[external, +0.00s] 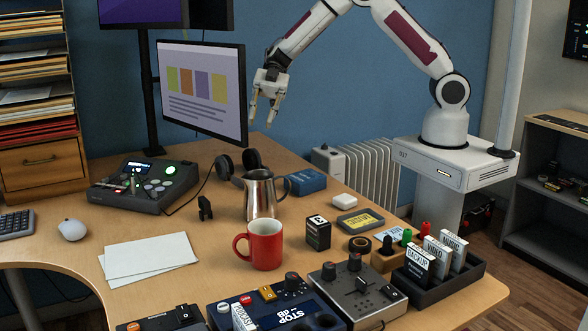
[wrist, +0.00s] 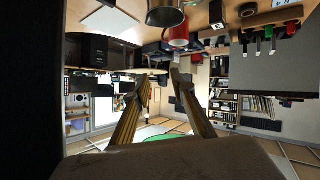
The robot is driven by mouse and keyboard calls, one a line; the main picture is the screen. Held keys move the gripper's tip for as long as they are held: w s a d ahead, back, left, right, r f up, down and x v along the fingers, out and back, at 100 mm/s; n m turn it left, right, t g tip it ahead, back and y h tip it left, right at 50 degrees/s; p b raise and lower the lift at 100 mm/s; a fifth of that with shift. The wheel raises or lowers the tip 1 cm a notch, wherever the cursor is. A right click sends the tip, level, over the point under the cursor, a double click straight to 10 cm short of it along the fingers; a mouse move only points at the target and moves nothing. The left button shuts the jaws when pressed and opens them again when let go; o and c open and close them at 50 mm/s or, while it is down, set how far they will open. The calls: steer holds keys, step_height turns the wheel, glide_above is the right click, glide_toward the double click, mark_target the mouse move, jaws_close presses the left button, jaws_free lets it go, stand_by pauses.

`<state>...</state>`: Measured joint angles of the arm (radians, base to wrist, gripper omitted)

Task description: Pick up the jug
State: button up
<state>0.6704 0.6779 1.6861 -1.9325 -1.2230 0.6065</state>
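The jug (external: 262,195) is a shiny metal pitcher with a dark handle on its right side. It stands upright on the desk behind the red mug. In the wrist view the jug (wrist: 165,13) shows at the top edge, partly cut off. My gripper (external: 263,123) hangs in the air above the desk, near the monitor's right edge and well above the jug, apart from it. Its two fingers are spread with nothing between them. In the wrist view my gripper (wrist: 160,78) also shows its fingers apart and empty.
A red mug (external: 265,245) stands close in front of the jug. Black headphones (external: 238,163), a blue box (external: 306,182) and a small dark box (external: 317,233) are around it. The monitor (external: 205,90) is left of my gripper. Paper sheets (external: 147,258) lie at left.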

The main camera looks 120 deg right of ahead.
mark_target(290, 186)
steer(key=s+f+n+g+y, duration=0.1)
steer(key=s+f+g+y, duration=0.1)
steer(key=f, duration=0.5)
steer(key=s+f+n+g+y, duration=0.1)
steer(key=s+f+n+g, duration=0.1)
steer(key=f, duration=0.6)
steer(key=shift+s+a+f+g+y, duration=0.25)
steer(key=shift+s+g+y, duration=0.2)
steer(key=shift+s, duration=0.45)
steer(key=shift+a, duration=0.15)
steer(key=shift+x, duration=1.2)
steer(key=shift+a, duration=0.1)
steer(key=shift+x, duration=2.55)
steer(key=shift+f, duration=0.1)
